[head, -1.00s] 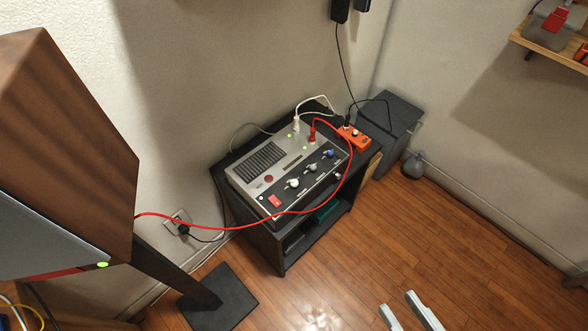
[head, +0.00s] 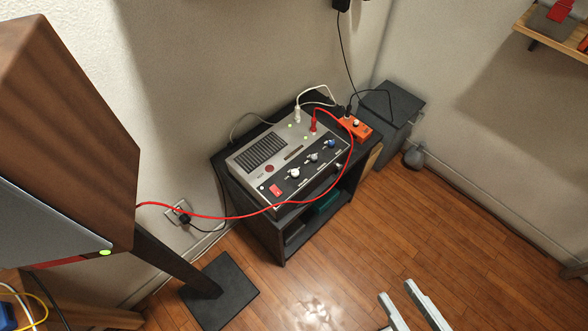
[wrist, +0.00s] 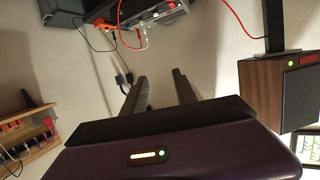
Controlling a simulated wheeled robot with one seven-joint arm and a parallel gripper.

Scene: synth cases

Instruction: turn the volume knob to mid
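A grey amplifier box (head: 247,178) sits on a black stand near the wall. Its dark front panel carries a white knob (head: 294,173), a grey knob (head: 313,157) and a blue knob (head: 330,144), plus a red switch (head: 275,190). The labels are too small to read, so I cannot tell which knob is the volume or where its pointer stands. My gripper (head: 397,290) is open and empty over the floor, well right of and nearer than the amplifier. In the wrist view, its fingers (wrist: 159,76) are apart, with part of the amplifier (wrist: 152,13) at the top.
A red cable (head: 230,217) loops in front of the amplifier's panel toward the wooden speaker (head: 80,140) at left. An orange box (head: 355,127) sits beside the amplifier. A dark box (head: 392,108) stands at the wall. The wooden floor (head: 440,215) on the right is clear.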

